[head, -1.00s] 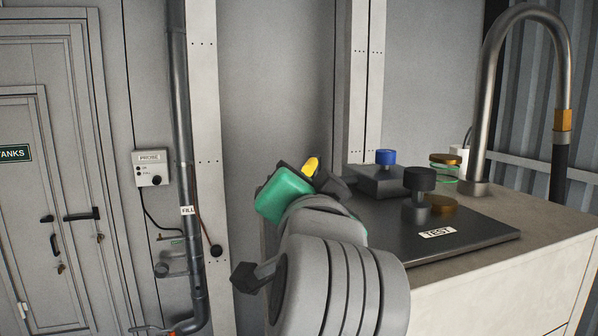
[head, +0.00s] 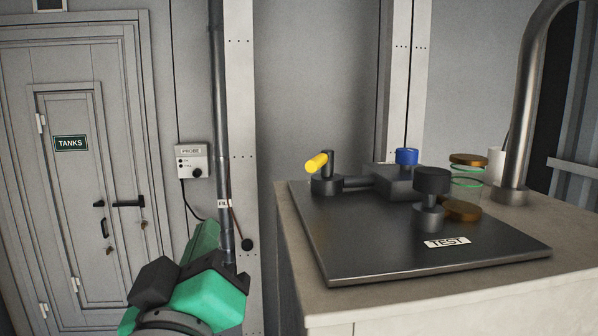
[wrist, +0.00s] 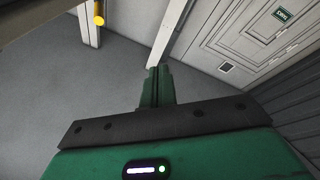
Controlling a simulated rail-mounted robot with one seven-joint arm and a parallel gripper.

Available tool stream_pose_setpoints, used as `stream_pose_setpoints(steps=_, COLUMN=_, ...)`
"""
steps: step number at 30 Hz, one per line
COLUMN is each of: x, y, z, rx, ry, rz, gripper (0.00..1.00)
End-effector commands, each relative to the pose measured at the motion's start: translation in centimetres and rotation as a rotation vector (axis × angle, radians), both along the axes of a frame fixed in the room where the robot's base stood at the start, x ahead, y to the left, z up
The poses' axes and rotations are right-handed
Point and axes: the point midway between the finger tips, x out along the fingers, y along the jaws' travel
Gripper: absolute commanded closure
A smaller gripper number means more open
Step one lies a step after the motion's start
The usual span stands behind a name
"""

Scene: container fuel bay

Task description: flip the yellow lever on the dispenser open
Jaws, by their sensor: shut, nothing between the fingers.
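The yellow lever (head: 316,164) juts left and toward me from a short dark valve post (head: 327,182) at the back left corner of a black plate. In the wrist view the lever's yellow end (wrist: 99,20) shows at the top left, apart from my fingers. My green gripper (head: 206,238) is at the lower left in the head view, in front of the wall, left of the counter and lower in the picture than the lever. In the wrist view its green fingers (wrist: 157,85) are together and empty, pointing away from the lever.
The black plate (head: 400,262) lies on a counter (head: 300,240). It carries a blue-capped block (head: 405,157), a black knob (head: 432,182) and a "TEST" label. A glass jar (head: 467,180) and a metal spout (head: 533,90) stand to the right. A vertical pipe (head: 221,120) runs behind my gripper.

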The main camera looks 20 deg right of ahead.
Motion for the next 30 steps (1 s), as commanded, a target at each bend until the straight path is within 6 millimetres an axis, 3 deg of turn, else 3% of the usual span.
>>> stream_pose_setpoints(steps=3, x=3.3, y=-1.2, z=-0.2, rx=-0.143, ry=0.146, rz=-0.158, gripper=1.0)
stream_pose_setpoints(steps=9, x=7.8, y=-3.1, z=0.5, rx=-0.464, ry=0.506, rz=-0.474, gripper=1.0)
stream_pose_setpoints(steps=15, x=9.0, y=-3.9, z=2.6, rx=-0.743, ry=0.852, rz=-0.716, gripper=1.0)
stream_pose_setpoints(steps=23, x=9.2, y=-4.3, z=3.2, rx=-0.794, ry=0.921, rz=-0.759, gripper=1.0)
stream_pose_setpoints(steps=30, x=11.4, y=-7.8, z=3.7, rx=-0.792, ry=0.92, rz=-0.759, gripper=1.0)
